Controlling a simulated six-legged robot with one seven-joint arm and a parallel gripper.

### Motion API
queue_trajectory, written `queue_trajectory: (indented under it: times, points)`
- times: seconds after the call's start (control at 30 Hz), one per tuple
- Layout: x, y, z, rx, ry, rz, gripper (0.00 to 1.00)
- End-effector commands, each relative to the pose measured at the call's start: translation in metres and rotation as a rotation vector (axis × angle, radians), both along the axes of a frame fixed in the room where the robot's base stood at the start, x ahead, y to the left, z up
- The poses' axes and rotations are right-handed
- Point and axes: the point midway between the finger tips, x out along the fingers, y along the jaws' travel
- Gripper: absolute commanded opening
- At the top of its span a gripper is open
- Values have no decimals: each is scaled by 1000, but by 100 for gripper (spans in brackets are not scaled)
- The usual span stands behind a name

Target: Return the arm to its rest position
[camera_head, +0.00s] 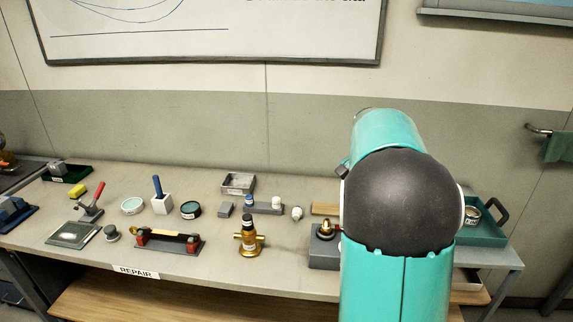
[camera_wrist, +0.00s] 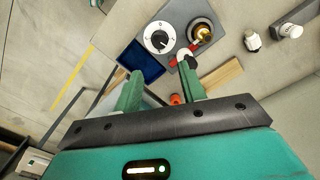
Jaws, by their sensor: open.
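My gripper (camera_wrist: 162,88) shows in the wrist view with its two green fingers apart and nothing between them. It is above the right end of the workbench (camera_head: 285,262), over a grey block with a white dial (camera_wrist: 160,38) and a brass fitting (camera_wrist: 201,31). A red-handled part (camera_wrist: 183,55) lies close beyond the right finger. My teal arm with its dark round joint stands raised at the right of the head view. It hides part of the bench, and my gripper is hidden behind it there.
The bench holds a brass valve (camera_head: 249,238), a red-ended holder (camera_head: 170,240), a blue-handled tool in a white block (camera_head: 160,200), and a green tray (camera_head: 482,233) at the right end. A wall with a whiteboard (camera_head: 210,25) stands behind. Bare floor (camera_wrist: 50,50) shows beside the bench.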

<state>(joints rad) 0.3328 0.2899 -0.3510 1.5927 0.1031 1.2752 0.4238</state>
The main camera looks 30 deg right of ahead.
Motion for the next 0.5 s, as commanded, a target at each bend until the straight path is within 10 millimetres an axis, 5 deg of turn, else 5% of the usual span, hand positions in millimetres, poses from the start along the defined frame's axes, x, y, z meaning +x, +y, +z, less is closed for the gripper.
queue_trajectory:
  times: [0.27,0.5]
  points:
    - [-3,17,8,0,-25,44,41]
    - [-24,103,37,-18,-140,287,41]
